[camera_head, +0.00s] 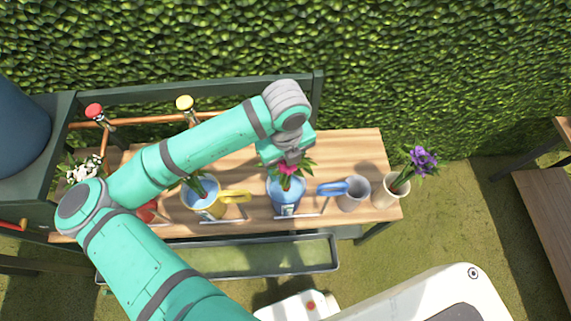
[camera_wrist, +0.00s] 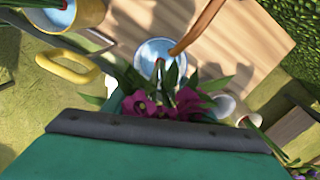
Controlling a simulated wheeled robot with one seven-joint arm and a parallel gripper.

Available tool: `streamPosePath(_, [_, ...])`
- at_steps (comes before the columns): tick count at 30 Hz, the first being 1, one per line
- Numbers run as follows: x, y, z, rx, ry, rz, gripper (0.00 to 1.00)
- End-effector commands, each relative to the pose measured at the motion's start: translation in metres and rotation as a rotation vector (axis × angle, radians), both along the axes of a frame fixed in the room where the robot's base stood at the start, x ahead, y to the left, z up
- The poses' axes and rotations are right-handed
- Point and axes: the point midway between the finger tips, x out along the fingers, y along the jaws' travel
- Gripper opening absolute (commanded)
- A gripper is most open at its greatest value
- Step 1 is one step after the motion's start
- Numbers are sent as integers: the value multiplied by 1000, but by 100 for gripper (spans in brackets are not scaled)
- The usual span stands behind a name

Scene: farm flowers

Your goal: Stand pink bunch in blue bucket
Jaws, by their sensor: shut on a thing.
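The pink bunch (camera_head: 288,169) has pink blooms, green leaves and thin stems. My gripper (camera_head: 287,156) is shut on it, with the fingertips largely hidden by blooms and leaves. The blue bucket (camera_head: 286,204) stands upright on the wooden table, directly below the bunch in the head view. In the wrist view, the pink bunch (camera_wrist: 165,104) is just in front of my gripper. Its stems point at the mouth of the blue bucket (camera_wrist: 147,48). I cannot tell how deep the stem ends are.
On the wooden table (camera_head: 345,146), a yellow-handled bucket (camera_head: 205,203) with greenery stands left of the blue bucket. A grey can with a blue handle (camera_head: 352,194) stands right, then a cream vase (camera_head: 388,192) with purple flowers (camera_head: 424,160). A hedge (camera_head: 420,60) rises behind.

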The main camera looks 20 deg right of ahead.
Motion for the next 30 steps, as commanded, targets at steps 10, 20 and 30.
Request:
streamPosePath(10, [0, 0, 0, 0, 0, 0, 73])
streamPosePath(20, [1, 0, 23, 0, -3, 0, 73])
streamPosePath(30, [1, 0, 85, -1, -3, 0, 73])
